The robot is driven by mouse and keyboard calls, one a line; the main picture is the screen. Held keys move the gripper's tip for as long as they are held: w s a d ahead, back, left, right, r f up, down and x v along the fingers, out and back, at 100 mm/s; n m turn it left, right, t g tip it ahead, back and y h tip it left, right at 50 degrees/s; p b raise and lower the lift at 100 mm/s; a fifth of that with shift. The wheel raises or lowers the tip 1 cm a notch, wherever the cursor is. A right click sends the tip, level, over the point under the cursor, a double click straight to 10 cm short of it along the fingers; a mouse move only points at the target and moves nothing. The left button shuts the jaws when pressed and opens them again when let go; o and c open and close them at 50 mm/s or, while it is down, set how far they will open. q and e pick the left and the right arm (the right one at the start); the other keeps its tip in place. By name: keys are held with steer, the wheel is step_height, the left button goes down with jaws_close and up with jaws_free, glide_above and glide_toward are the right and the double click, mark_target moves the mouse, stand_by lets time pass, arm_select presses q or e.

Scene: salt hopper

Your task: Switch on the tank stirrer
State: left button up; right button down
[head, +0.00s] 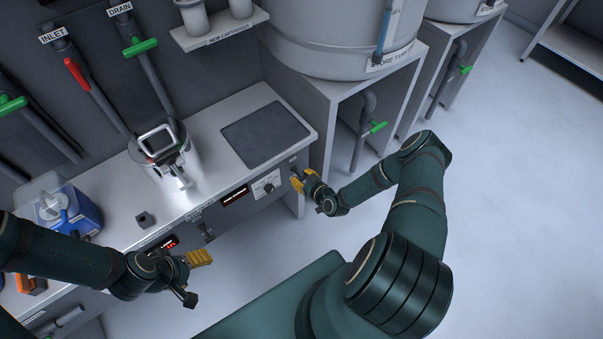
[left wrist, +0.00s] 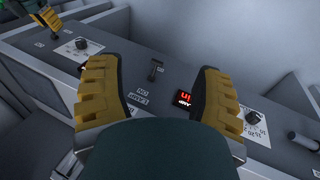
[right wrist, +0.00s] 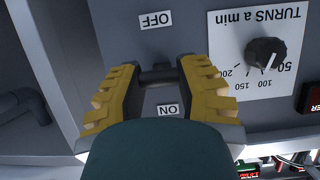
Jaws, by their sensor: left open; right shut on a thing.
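A switch lever (right wrist: 158,76) on the bench's front panel sits between an OFF label (right wrist: 156,20) and an ON label (right wrist: 168,109), both upside down in the right wrist view. My right gripper (right wrist: 158,84) is shut on this lever; its fingers hide part of it, and I cannot tell which way it is thrown. In the head view my right gripper (head: 299,181) is at the panel's right end. A TURNS a min knob (right wrist: 265,54) is beside the switch. My left gripper (left wrist: 157,98) is open and empty, before another panel switch (left wrist: 155,69).
A steel vessel (head: 165,158) stands on the bench (head: 213,119). A blue container (head: 72,212) is at the bench's left. A large store tank (head: 320,45) stands on a cabinet behind the right arm. Green-handled valves (head: 377,127) are below it. The floor at right is clear.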

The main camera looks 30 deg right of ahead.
steer(key=r+g+p, duration=0.1)
steer(key=g+p, duration=0.1)
steer(key=shift+w+r+g+p, duration=0.2)
steer(key=shift+r+g+p, duration=0.1)
steer(key=shift+r+p, duration=0.1)
arm_select(q)
steer(key=shift+t, duration=0.3)
steer(key=shift+w+a+r+p, duration=0.1)
steer(key=shift+w+r+p, duration=0.2)
steer(key=shift+r, duration=0.6)
steer(key=shift+w+a+r+p, duration=0.1)
steer(key=shift+w+r+p, duration=0.2)
steer(key=shift+r, duration=0.6)
steer(key=shift+w+r+p, duration=0.2)
steer(key=shift+w+r, duration=0.15)
steer(key=shift+r, duration=0.55)
arm_select(e)
steer(key=shift+w+r+g, duration=0.1)
steer(key=shift+r+g, duration=0.1)
steer(key=shift+g, duration=0.5)
steer(key=shift+w+r+g, duration=0.1)
steer(key=shift+r+g, duration=0.05)
steer(key=shift+g, duration=0.55)
steer(key=c, duration=0.6)
jaws_free()
steer(key=shift+s, duration=0.15)
steer(key=v, duration=1.1)
steer(key=shift+s+a+r, duration=0.1)
steer(key=shift+a+r, duration=0.1)
steer(key=shift+r, duration=0.25)
